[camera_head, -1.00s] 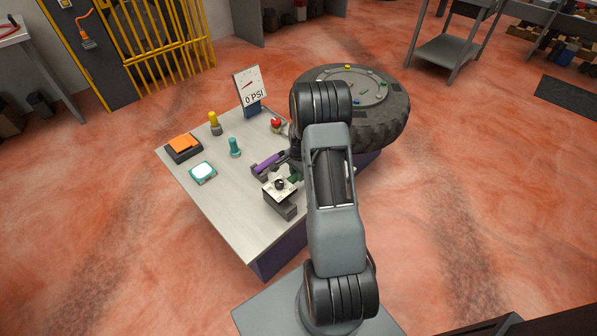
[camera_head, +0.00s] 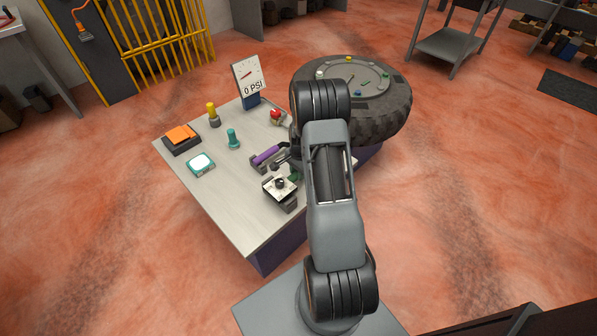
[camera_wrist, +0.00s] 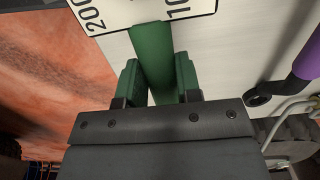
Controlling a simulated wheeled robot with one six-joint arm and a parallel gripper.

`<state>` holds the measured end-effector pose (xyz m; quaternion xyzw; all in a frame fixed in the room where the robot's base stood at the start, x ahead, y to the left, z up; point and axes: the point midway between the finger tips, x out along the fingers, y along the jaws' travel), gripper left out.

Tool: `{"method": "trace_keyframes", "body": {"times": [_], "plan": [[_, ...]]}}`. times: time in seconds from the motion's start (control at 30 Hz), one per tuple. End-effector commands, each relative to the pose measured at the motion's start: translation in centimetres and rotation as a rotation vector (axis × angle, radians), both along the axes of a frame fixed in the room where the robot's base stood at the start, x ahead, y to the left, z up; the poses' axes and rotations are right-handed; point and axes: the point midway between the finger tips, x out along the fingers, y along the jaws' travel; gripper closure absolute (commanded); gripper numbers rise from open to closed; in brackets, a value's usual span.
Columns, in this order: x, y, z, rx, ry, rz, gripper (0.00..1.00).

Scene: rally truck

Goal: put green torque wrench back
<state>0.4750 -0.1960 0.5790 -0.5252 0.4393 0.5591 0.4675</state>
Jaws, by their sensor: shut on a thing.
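The green torque wrench (camera_wrist: 152,55) shows in the wrist view as a green bar between my fingers. My gripper (camera_wrist: 157,82) is shut on it, with a green pad on each side. In the head view my arm hides most of the gripper, and only a small green part (camera_head: 295,177) shows at its left edge. A white plate with 200 and 100 on it (camera_wrist: 140,10) lies beyond the fingers. It also shows in the head view, above a dark block (camera_head: 290,202). A purple-handled tool (camera_head: 267,155) lies in a dark holder beside it.
The bench (camera_head: 225,185) holds a gauge reading 0 PSI (camera_head: 249,77), a red knob (camera_head: 275,114), an orange-topped box (camera_head: 181,136), a teal peg (camera_head: 232,138), a yellow-topped peg (camera_head: 212,113) and a teal-edged pad (camera_head: 201,163). The bench's front left is clear.

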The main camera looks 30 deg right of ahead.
Motion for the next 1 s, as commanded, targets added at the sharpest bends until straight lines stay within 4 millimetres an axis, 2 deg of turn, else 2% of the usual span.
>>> {"method": "trace_keyframes", "body": {"times": [0.4, 0.43, 0.73, 1.0], "plan": [[0.06, -0.03, -0.77, -0.001, -0.002, 0.0, 1.0], [0.07, -0.04, -0.68, -0.001, -0.002, 0.0, 0.66], [0.01, -0.02, -0.68, 0.0, -0.001, 0.0, 0.38], [-0.03, 0.0, -0.52, 0.001, 0.001, 0.0, 0.38]]}}
